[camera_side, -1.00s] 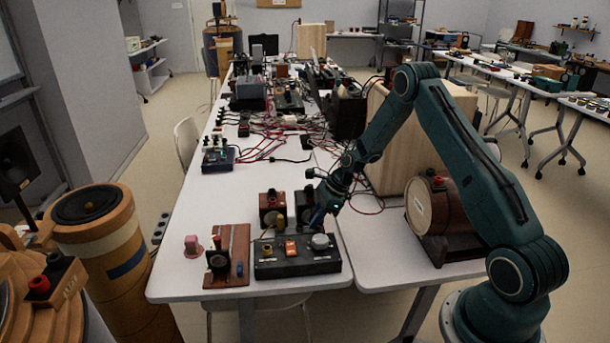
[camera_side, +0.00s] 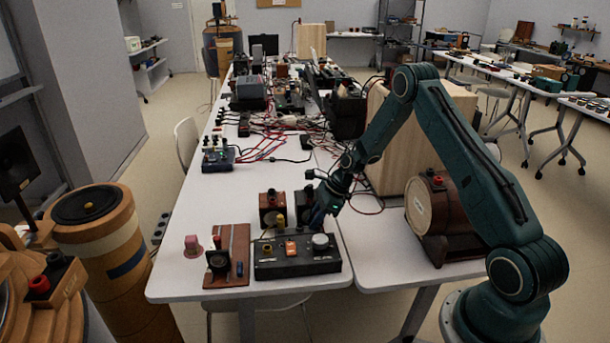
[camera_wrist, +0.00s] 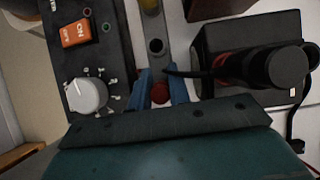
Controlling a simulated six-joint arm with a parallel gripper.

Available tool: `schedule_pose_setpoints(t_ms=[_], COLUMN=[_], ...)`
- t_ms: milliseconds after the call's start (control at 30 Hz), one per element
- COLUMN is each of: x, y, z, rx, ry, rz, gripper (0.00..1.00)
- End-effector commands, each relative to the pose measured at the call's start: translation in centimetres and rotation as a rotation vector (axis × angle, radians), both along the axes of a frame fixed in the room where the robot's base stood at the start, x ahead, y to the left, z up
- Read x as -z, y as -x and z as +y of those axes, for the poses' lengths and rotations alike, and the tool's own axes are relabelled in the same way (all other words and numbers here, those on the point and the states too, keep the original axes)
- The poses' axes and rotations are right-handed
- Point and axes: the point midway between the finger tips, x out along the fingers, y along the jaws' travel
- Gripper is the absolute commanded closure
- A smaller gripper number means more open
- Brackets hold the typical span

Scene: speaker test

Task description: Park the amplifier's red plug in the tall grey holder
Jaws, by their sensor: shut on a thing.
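My gripper (camera_wrist: 160,88) is shut on the red plug (camera_wrist: 160,94), whose round red end shows between the two blue fingers in the wrist view. The tall grey holder (camera_wrist: 154,26) is a narrow grey strip just ahead of the fingers, with a dark open hole and a yellow plug (camera_wrist: 150,5) farther along it. The plug is close to the hole but not in it; its height above the holder cannot be told. The amplifier (camera_side: 296,264) is a black box with an orange switch and a grey knob; it also shows left of the fingers in the wrist view (camera_wrist: 112,68). In the side view my gripper (camera_side: 318,216) hides the plug.
A dark speaker box (camera_wrist: 206,82) with a red and black terminal stands close right of the fingers, a thin black lead beside it. Another brown box (camera_side: 271,206) stands left of the gripper. A wooden board (camera_side: 228,262) with small parts lies left of the amplifier.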

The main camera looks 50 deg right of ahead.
Motion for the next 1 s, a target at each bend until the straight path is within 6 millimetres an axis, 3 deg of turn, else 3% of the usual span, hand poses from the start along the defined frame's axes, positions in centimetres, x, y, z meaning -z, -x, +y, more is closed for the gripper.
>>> schedule_pose_setpoints(t_ms=[200, 233, 333, 367, 733, 1000], x=[0.2, 0.2, 0.2, 0.2, -0.1, -1.4], y=[0.2, 0.2, 0.2, 0.2, 0.1, 0.0], z=[-0.1, -0.1, -0.1, -0.1, 0.0, -0.1], rx=[0.002, 0.002, 0.003, 0.002, 0.001, 0.002], ry=[0.001, 0.001, 0.000, 0.000, 0.001, 0.001], rz=[0.006, 0.006, 0.007, 0.007, 0.003, 0.001], gripper=[1.00, 0.77, 0.58, 0.56, 0.56, 0.56])
